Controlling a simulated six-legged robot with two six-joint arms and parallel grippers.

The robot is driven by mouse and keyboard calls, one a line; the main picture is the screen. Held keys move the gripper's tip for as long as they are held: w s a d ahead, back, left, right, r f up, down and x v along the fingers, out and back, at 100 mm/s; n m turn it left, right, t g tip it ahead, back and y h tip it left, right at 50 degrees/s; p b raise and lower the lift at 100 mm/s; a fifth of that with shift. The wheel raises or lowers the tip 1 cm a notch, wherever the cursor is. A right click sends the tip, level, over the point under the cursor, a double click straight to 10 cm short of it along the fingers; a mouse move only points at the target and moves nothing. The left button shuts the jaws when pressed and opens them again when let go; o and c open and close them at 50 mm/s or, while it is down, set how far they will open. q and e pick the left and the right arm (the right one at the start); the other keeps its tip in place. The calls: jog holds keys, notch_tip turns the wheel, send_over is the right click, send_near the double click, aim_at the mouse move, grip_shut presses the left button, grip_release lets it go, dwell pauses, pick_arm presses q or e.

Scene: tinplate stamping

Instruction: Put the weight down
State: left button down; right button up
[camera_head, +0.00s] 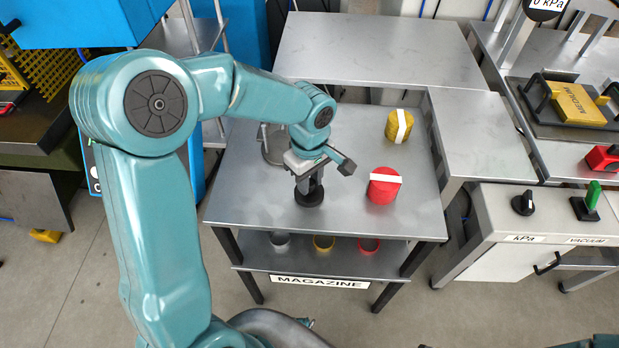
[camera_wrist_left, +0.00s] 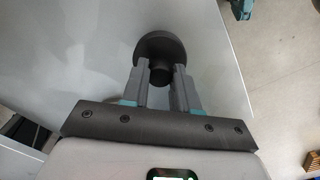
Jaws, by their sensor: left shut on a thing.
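My left gripper (camera_head: 308,184) reaches down over the grey magazine table (camera_head: 250,200) in the head view. It is shut on a black weight (camera_head: 309,197), a round dark disc with a narrower stem. In the left wrist view the two fingers (camera_wrist_left: 160,76) stand on either side of the stem, with the weight's disc (camera_wrist_left: 158,45) beyond them. The weight is at or just above the tabletop; I cannot tell whether it touches. My right gripper is not in view.
A red cylinder (camera_head: 382,191) with a white strip stands right of the weight. A yellow one (camera_head: 393,128) is farther back, and a grey one (camera_head: 272,150) is partly hidden behind my arm. Bare tabletop lies in front. A shelf (camera_head: 345,259) below holds several round items.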

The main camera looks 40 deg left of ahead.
pick_arm(q)
jog(key=shift+r, duration=0.1)
jog(key=c, duration=0.9)
grip_release()
jog(key=shift+o, duration=0.2)
jog(key=shift+r, duration=0.1)
notch_tip(320, 180, up, 12)
jog(key=p, duration=0.1)
jog(key=shift+s, duration=0.15)
